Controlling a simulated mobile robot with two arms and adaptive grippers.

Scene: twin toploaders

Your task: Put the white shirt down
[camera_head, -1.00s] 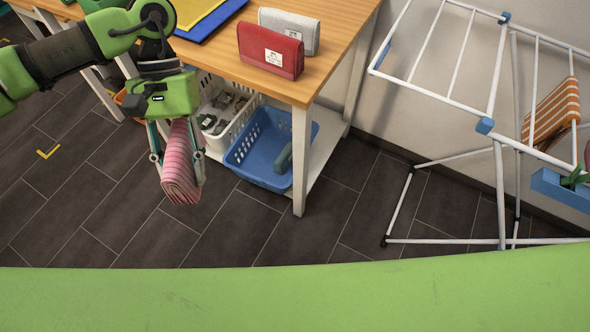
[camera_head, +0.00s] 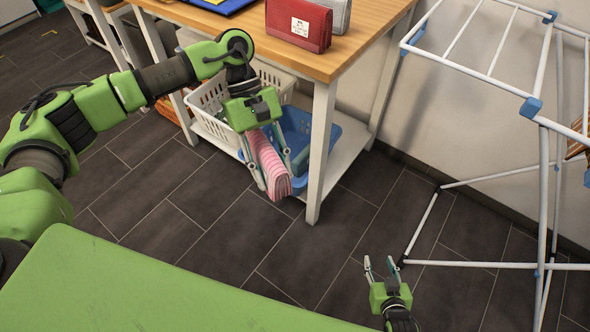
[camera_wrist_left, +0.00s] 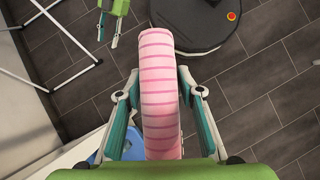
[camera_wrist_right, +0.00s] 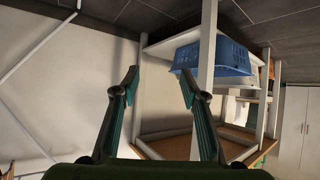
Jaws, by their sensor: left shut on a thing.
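No white shirt can be made out in these views. My left gripper (camera_head: 272,178) is shut on a pink striped folded cloth (camera_head: 264,158), which hangs down between the fingers in front of the table's lower shelf. The same cloth (camera_wrist_left: 158,75) fills the gap between the fingers in the left wrist view. My right gripper (camera_head: 380,268) is open and empty, low over the floor near the drying rack's foot. Its fingers also stand apart with nothing between them in the right wrist view (camera_wrist_right: 160,85).
A wooden table (camera_head: 345,62) carries a red folded item (camera_head: 298,25) and a grey one (camera_head: 340,14). A white basket (camera_head: 208,108) and a blue basket (camera_head: 325,131) stand on its lower shelf (camera_head: 345,155). A white drying rack (camera_head: 543,190) stands at the right. Dark floor between is clear.

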